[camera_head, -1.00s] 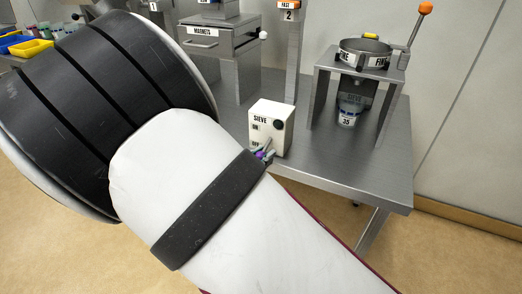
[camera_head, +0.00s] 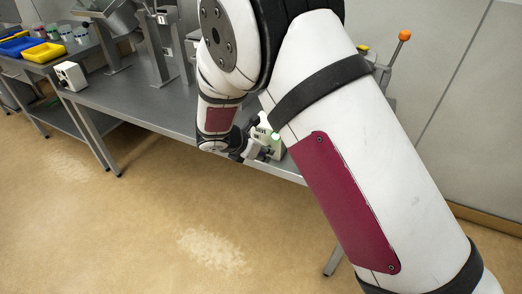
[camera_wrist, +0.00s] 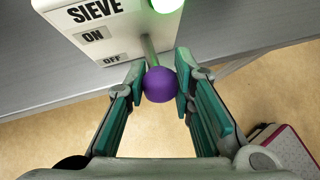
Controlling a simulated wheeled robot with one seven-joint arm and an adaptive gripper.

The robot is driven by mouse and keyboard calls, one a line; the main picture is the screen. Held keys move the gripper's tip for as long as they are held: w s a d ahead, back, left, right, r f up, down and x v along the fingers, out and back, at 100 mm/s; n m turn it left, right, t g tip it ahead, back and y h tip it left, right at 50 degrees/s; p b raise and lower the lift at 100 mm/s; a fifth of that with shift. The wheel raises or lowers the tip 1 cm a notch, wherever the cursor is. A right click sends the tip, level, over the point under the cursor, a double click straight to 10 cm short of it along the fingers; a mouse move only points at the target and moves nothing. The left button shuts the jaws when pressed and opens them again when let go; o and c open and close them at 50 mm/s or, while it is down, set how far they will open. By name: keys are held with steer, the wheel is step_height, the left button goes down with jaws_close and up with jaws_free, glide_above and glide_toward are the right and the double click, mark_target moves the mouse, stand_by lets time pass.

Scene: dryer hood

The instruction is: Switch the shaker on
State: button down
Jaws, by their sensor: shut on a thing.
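The white control box (camera_wrist: 85,22) lettered SIEVE, ON and OFF fills the top of the wrist view. Its round lamp (camera_wrist: 166,4) glows green. A metal lever with a purple ball knob (camera_wrist: 161,84) sticks out from the box. My gripper (camera_wrist: 160,82) is shut on the knob, with one fingertip on each side. The lever's exact setting is hard to tell. In the head view my gripper (camera_head: 252,150) is at the box near the bench's front edge, and my arm hides most of the box. The sieve machine is mostly hidden behind my arm.
The grey steel bench (camera_head: 150,105) runs along the wall. A lever with an orange ball (camera_head: 404,35) shows behind my arm. Another white box (camera_head: 70,75) stands at the left. Yellow trays (camera_head: 35,48) are farther left. The floor in front is clear.

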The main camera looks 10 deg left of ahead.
steer(key=shift+w+r+g, duration=0.1)
steer(key=shift+r+g, duration=0.05)
steer(key=shift+g, duration=0.15)
steer(key=c, duration=1.3)
jaws_free()
steer(key=shift+c, duration=0.2)
steer(key=v, duration=1.2)
steer(key=shift+d+r, duration=0.1)
